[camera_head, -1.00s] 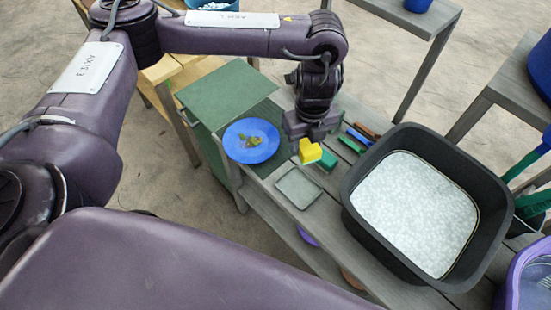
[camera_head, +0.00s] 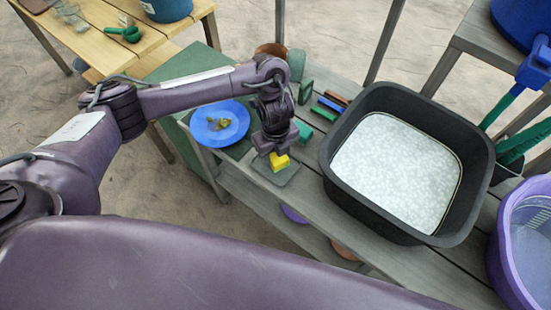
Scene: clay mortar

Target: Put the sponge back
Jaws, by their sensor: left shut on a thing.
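The yellow sponge (camera_head: 279,161) is a small block in the jaws of my left gripper (camera_head: 275,150). The gripper points down and is shut on it, hiding its upper part. The sponge is over a small square grey tray (camera_head: 278,180) on the grey slatted bench. I cannot tell whether the sponge touches the tray. My right gripper is not in view.
A blue plate (camera_head: 220,124) with scraps lies left of the gripper. A teal block (camera_head: 303,132) and several coloured sticks (camera_head: 330,104) lie close behind and to the right. A large black tub (camera_head: 335,165) with white contents stands to the right.

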